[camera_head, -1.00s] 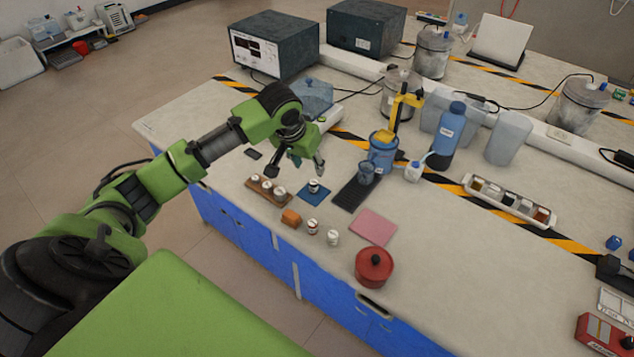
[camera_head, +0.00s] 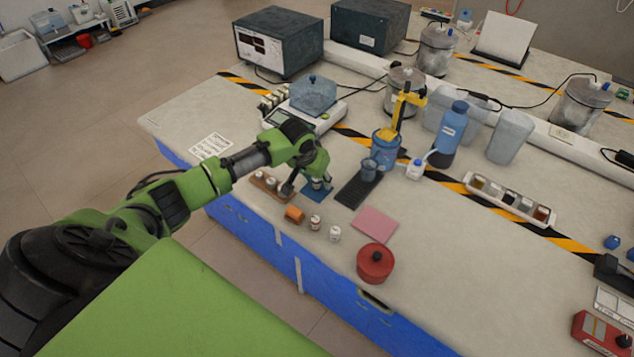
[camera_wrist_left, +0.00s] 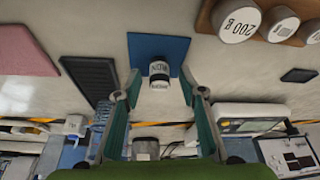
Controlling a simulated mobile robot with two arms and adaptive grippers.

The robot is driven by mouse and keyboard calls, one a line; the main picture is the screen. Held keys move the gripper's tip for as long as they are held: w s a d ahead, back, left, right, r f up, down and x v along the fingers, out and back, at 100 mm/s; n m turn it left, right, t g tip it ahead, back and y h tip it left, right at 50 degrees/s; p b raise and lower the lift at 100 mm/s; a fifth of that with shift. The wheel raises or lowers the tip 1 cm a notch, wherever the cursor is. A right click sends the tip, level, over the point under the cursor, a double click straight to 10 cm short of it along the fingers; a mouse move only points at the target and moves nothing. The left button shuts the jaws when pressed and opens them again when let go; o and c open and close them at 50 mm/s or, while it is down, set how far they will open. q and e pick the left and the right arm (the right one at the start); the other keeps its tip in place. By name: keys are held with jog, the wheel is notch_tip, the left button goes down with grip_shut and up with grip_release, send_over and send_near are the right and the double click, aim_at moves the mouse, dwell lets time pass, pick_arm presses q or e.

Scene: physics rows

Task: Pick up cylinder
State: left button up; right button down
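A small metal cylinder with a dark label band (camera_wrist_left: 159,73) stands on a square blue mat (camera_wrist_left: 146,48) in the left wrist view. My left gripper (camera_wrist_left: 161,95) is open, its green fingers apart on either side of the view, with the cylinder centred just beyond the fingertips. I see no contact. In the head view my left gripper (camera_head: 304,187) is low over the blue mat (camera_head: 313,196) and largely hides the cylinder. My right gripper is not in view.
A wooden holder with several weights (camera_wrist_left: 207,17) lies close beside the mat. A balance (camera_head: 322,118) stands behind.

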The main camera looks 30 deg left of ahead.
pick_arm(q)
grip_shut()
jog(key=shift+r, duration=0.1)
